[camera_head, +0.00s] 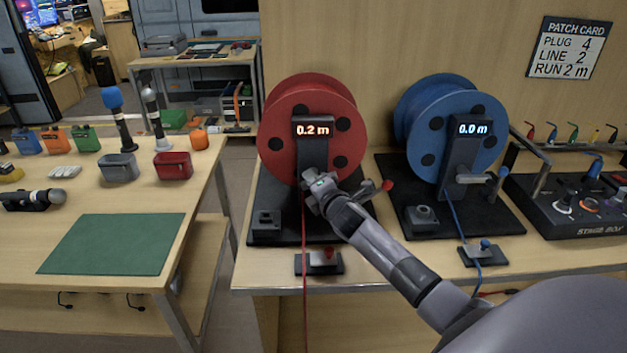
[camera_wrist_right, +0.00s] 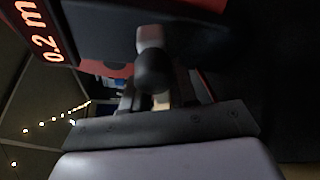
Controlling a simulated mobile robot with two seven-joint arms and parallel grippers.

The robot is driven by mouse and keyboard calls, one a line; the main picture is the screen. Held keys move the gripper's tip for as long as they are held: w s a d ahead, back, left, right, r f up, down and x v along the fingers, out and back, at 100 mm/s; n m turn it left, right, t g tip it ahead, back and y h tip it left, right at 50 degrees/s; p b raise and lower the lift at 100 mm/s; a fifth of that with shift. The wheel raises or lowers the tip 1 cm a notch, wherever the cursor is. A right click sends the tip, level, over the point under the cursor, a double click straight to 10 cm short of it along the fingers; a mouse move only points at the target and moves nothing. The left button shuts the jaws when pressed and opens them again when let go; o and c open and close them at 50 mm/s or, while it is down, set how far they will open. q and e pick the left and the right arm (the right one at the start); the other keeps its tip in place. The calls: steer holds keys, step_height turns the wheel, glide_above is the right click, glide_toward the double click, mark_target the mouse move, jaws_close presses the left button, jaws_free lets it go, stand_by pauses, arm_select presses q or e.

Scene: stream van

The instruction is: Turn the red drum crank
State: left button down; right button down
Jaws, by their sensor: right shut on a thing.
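The red drum (camera_head: 284,101) stands upright on its black base, and its display reads 0.2 m. My right gripper (camera_head: 318,187) is in front of the drum, low on the display post, shut on the red drum crank. In the right wrist view a grey and dark crank grip (camera_wrist_right: 152,68) sits between the fingers. The gripper hides most of the crank in the head view. A grey piece with a red knob (camera_head: 387,185) shows just right of the gripper; I cannot tell how it joins the crank. My left gripper is not in view.
A red cable (camera_head: 304,290) hangs from the drum past a small red-knobbed block (camera_head: 329,259). The blue drum (camera_head: 421,100) with its crank stands close on the right, beside the stage box (camera_head: 575,222). A table with a green mat (camera_head: 112,244) is at left, across a gap.

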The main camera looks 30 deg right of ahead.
steer(key=shift+n+g, duration=0.5)
steer(key=shift+n, duration=0.4)
steer(key=shift+n+g+h, duration=0.3)
steer(key=shift+n+h, duration=0.1)
steer(key=shift+n, duration=0.1)
steer(key=shift+f+n+g+h, duration=0.1)
steer(key=shift+n+g+h, duration=0.55)
steer(key=shift+n, duration=0.75)
steer(key=shift+n+g+h, duration=0.65)
steer(key=shift+n, duration=0.65)
stand_by(1.1)
steer(key=shift+n+g+h, duration=0.4)
steer(key=shift+n+h, duration=0.4)
steer(key=shift+n, duration=0.5)
stand_by(1.5)
